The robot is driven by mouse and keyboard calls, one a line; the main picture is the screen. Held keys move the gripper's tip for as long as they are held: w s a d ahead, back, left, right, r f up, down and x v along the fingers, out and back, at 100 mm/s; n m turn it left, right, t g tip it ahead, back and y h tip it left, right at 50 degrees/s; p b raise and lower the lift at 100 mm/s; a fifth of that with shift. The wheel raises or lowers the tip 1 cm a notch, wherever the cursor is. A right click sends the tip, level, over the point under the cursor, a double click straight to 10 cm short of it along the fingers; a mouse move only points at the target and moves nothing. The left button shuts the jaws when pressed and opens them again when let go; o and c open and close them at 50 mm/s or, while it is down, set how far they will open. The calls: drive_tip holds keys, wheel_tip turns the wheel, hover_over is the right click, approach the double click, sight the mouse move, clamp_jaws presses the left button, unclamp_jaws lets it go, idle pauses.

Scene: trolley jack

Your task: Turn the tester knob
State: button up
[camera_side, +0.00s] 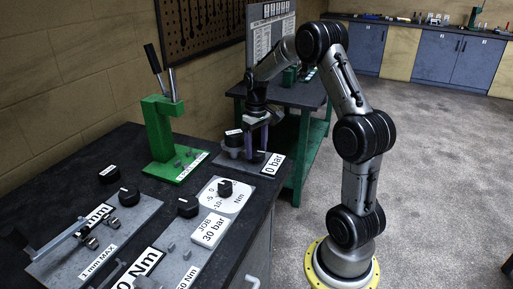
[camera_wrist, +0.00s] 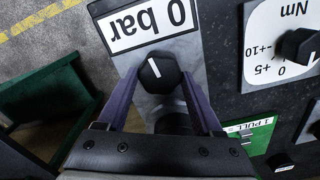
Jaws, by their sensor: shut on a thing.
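The tester is a grey plate (camera_wrist: 130,62) with a white "0 bar" label (camera_side: 273,163), which also shows upside down in the wrist view (camera_wrist: 148,22). Its black knob (camera_wrist: 160,72) has a white pointer line, aimed toward the label side in the wrist view. My gripper (camera_wrist: 160,76) has its purple fingers on either side of the knob and is shut on it. In the side view my gripper (camera_side: 259,148) points down at the plate, and its fingers partly hide the knob. A dark cylinder (camera_wrist: 175,123) stands behind the knob, partly hidden by my gripper.
A card (camera_side: 210,230) reads "JOB 30 bar". A Nm dial with a black knob (camera_side: 225,188) sits beside it. A green lever press (camera_side: 163,130) stands left of the tester. A green-legged table (camera_side: 304,95) is behind. Other black knobs and gauges crowd the near bench.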

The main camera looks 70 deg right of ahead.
sight(257, 151)
drive_tip(key=m, duration=0.5)
drive_tip(key=shift+r, duration=0.1)
idle(0.5)
drive_tip(key=shift+d, duration=0.1)
drive_tip(key=o, duration=1.4)
drive_tip(key=shift+c, duration=0.2)
wheel_tip(257, 151, up, 12)
